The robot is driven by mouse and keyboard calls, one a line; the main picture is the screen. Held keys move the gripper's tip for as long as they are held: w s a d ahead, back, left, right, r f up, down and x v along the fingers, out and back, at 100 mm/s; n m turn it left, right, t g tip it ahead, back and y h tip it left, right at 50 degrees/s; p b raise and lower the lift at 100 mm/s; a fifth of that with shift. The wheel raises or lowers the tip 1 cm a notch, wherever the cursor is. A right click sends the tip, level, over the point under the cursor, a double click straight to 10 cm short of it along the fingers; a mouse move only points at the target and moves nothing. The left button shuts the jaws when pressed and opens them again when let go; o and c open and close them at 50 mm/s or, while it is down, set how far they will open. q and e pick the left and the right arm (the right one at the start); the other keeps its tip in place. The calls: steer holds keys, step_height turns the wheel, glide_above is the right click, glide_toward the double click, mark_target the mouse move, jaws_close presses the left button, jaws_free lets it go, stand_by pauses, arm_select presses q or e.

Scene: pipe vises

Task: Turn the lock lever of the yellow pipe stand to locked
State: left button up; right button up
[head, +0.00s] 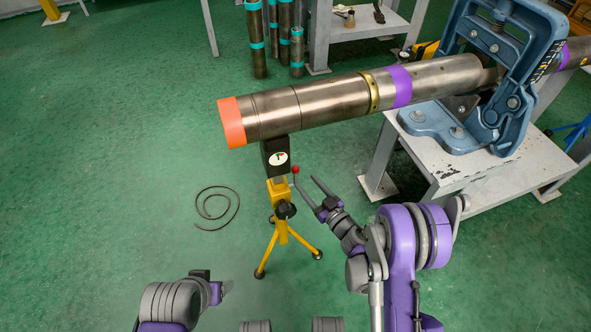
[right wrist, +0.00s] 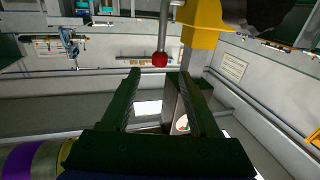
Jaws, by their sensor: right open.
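The yellow pipe stand (head: 281,234) stands on tripod legs under the free, orange-capped end of a long pipe (head: 320,105). Its lock lever has a red knob (head: 295,169) beside the dark head block (head: 276,155), which bears a round label. The knob also shows in the right wrist view (right wrist: 160,59), just beyond and between the fingertips. My right gripper (head: 305,181) is open and empty, just right of the lever, fingers pointing toward it. I see no clear contact. My left gripper (head: 222,288) is low in the head view; its fingers are unclear.
A blue pipe vise (head: 490,80) on a grey bench (head: 445,170) holds the pipe at the right. A coiled strip (head: 215,208) lies on the green floor left of the stand. Several upright pipes (head: 257,40) stand behind.

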mark_target(297, 172)
steer(key=x, duration=0.8)
jaws_close()
stand_by(1.3)
